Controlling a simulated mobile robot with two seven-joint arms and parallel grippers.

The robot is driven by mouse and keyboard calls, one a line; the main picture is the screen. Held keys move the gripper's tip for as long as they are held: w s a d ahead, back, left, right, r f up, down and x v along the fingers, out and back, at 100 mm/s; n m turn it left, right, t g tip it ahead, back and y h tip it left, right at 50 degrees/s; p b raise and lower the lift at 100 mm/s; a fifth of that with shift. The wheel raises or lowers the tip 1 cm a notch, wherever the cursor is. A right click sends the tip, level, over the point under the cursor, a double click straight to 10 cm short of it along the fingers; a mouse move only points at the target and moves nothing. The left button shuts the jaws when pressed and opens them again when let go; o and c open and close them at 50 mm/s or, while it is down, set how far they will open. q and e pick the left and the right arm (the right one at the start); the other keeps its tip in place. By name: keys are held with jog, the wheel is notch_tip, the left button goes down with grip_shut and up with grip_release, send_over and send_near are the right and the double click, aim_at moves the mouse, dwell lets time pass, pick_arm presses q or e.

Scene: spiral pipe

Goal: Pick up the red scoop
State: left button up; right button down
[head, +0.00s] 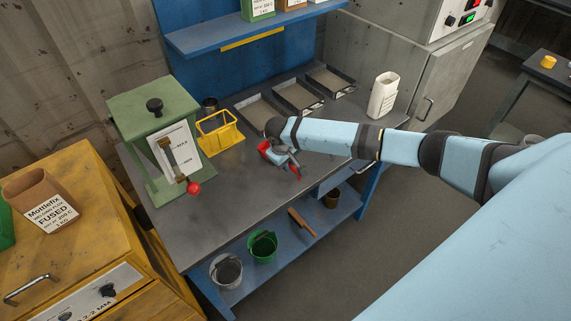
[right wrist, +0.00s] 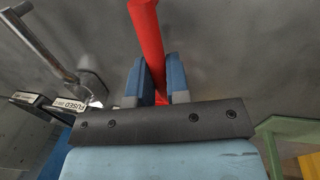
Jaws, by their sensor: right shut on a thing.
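The red scoop (head: 266,149) shows in the head view at the middle of the grey workbench (head: 235,185), partly hidden by my right gripper (head: 284,159). In the right wrist view a long red part of the scoop (right wrist: 147,35) runs up from between the blue fingers of my right gripper (right wrist: 158,85). The fingers are shut on it. I cannot tell whether the scoop touches the bench or is held just above it. My left gripper is in neither view.
A yellow wire basket (head: 219,134) and a green press-like box with a red-knobbed lever (head: 150,130) stand left of the gripper. Grey trays (head: 298,96) lie behind, and a white container (head: 383,94) stands at right. The bench front is clear.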

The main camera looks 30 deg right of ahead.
notch_tip(320, 180, up, 19)
jog(key=b, duration=0.1)
dwell(0.7)
jog(key=s+a+r+m, duration=0.1)
jog(key=s+a, duration=1)
jog(key=a, duration=0.1)
jog(key=shift+s+r+m+p, duration=0.2)
jog(key=shift+s+m+p, duration=0.1)
jog(key=shift+m+p, duration=0.1)
jog(key=shift+s+a, duration=0.1)
jog(key=shift+a, duration=0.05)
